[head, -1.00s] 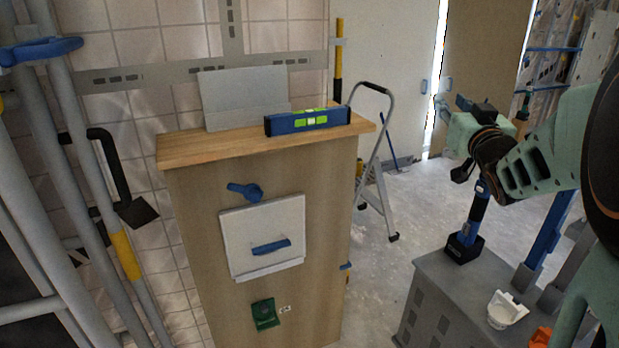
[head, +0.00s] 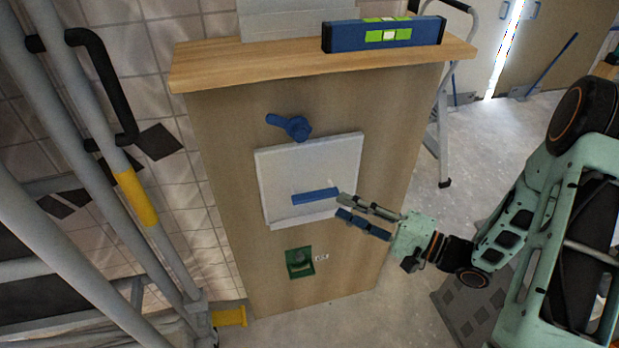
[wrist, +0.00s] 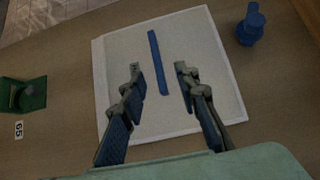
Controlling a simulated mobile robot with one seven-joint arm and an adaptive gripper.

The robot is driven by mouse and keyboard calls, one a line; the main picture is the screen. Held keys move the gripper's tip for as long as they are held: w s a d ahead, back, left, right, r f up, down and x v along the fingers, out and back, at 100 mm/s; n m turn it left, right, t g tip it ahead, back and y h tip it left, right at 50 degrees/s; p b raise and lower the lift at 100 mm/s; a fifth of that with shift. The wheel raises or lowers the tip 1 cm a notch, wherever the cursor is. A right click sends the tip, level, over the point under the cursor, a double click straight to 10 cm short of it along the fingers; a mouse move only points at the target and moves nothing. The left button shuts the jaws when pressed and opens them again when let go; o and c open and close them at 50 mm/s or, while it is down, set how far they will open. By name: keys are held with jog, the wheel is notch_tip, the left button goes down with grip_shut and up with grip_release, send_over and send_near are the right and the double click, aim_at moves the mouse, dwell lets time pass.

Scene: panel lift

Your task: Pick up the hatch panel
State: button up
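The hatch panel (head: 270,170) is a white square plate with a blue bar handle (head: 316,196) on the front of a wooden cabinet. It also shows in the wrist view (wrist: 200,40), with the blue handle (wrist: 158,62) running lengthwise between and beyond my fingertips. A blue knob latch (head: 290,126) sits on the cabinet just above the panel; the wrist view also shows it (wrist: 250,26). My gripper (head: 345,204) is at the right end of the handle. In the wrist view my gripper (wrist: 157,68) is open, its fingers on either side of the handle and apart from it.
A green fitting (head: 300,262) with a small label is below the panel. A blue spirit level (head: 384,34) and a grey plate (head: 285,20) are on the wooden top (head: 300,62). Grey pipes with a yellow band (head: 134,198) stand at left.

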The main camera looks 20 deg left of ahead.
aim_at(319, 198)
jog(key=b+x, duration=0.2)
jog(key=x, duration=0.7)
jog(key=shift+s+a+f, duration=0.1)
jog(key=shift+a+f, duration=0.05)
jog(key=shift+a, duration=0.25)
jog(key=shift+c, duration=0.6)
grip_shut()
